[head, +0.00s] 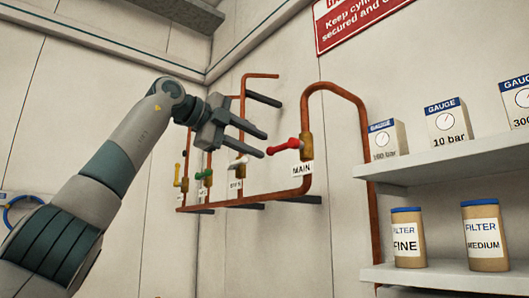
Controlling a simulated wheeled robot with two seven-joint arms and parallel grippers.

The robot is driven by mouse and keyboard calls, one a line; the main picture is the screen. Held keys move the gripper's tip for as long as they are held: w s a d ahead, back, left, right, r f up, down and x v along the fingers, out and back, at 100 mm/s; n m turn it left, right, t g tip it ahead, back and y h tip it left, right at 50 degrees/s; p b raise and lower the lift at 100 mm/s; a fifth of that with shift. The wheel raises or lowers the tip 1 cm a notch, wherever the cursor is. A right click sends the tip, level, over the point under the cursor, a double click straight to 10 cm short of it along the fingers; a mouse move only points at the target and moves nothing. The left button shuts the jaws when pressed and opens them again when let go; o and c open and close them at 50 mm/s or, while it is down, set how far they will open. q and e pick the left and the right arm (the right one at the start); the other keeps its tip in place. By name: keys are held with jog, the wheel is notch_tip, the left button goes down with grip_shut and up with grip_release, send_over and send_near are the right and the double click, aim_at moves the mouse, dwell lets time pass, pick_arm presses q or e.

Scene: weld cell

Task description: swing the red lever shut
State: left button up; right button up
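The red lever (284,147) sits on a brass valve (306,147) on the copper pipe, above a label reading MAIN (302,169). Its handle points left and slightly down, crosswise to the upright pipe. My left gripper (264,145) is left of the lever with its two dark fingers pointing right, toward the handle's end. The fingers are apart with nothing seen between them, and the tips look close to the red end. I cannot tell whether they touch it or differ in depth. My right gripper is not in view.
Valves with white (240,162), green (204,175) and yellow (177,180) handles stand further left along the copper pipework (250,200). Dark brackets (263,99) stick out near the pipes. Shelves (450,166) with gauge boxes and filter cans stand at right.

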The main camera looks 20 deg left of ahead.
pick_arm(q)
jog(key=b+v, duration=0.2)
jog(key=v, duration=1.1)
jog(key=shift+b, duration=0.3)
